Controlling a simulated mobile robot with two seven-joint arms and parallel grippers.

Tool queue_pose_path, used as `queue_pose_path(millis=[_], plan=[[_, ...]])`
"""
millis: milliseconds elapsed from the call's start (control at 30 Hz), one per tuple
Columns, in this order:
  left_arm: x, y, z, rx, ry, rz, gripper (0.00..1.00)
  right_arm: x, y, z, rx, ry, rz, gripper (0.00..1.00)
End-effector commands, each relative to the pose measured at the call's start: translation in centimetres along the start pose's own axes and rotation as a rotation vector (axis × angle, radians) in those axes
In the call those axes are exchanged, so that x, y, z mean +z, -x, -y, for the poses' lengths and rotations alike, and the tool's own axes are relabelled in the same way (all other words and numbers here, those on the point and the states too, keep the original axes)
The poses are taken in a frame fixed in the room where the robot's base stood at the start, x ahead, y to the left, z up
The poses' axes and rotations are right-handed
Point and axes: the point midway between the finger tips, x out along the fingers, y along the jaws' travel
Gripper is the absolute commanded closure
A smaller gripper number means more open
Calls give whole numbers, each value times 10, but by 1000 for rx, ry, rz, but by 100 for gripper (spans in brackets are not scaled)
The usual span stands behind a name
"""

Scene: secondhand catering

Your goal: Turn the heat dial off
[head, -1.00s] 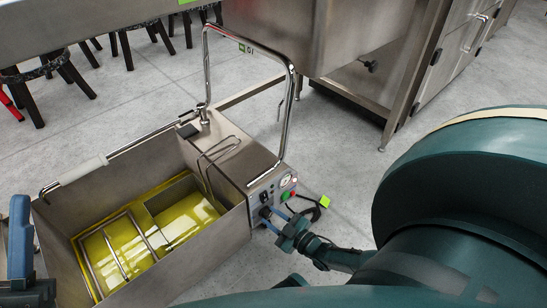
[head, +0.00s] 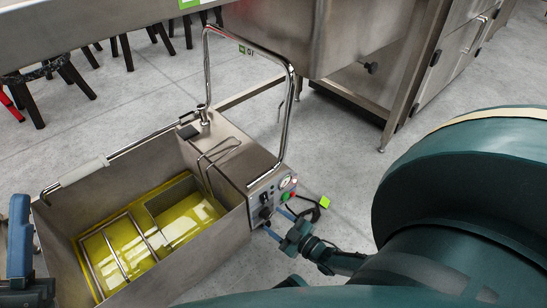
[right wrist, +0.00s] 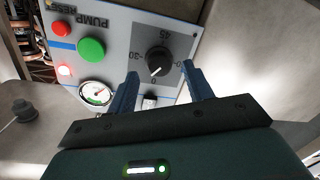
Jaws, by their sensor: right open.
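The steel fryer's control panel (head: 270,200) faces right in the head view. In the right wrist view, a black dial (right wrist: 158,62) sits on a grey scale plate, upside down, with 0, 30 and 45 readable. A pale mark shows on the dial's lower side, towards the 0; its exact setting is unclear. No heat label is readable. My right gripper (head: 279,224) is open just off the panel. Its blue fingers, also in the right wrist view (right wrist: 160,88), are spread below and either side of the dial, seemingly not touching it. Part of my left gripper (head: 20,245) shows at the left edge.
The panel also carries a green button (right wrist: 91,48), a red button (right wrist: 61,28), a lit red lamp (right wrist: 65,70) and a gauge (right wrist: 96,93). The open oil vat (head: 222,238) lies left of the panel. A metal tube handle (head: 290,110) rises above it.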

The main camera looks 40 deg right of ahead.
Motion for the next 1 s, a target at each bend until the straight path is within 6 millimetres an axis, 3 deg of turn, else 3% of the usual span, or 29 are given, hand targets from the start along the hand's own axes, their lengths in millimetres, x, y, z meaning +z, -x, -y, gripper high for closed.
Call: queue_pose_path(millis=[300, 500, 700, 1000], plan=[[23, 16, -11, -23, 120, 189, 56, -2, 72, -2, 0, 0, 3, 49], [28, 20, -14, -29, 150, 233, 56, -1, 103, -1, 0, 0, 0, 49], [30, 22, -15, -30, 159, 246, 56, -1, 115, -1, 1, 1, -1, 49], [30, 22, -16, -30, 159, 246, 56, 0, 115, 0, -5, -3, 0, 49]])
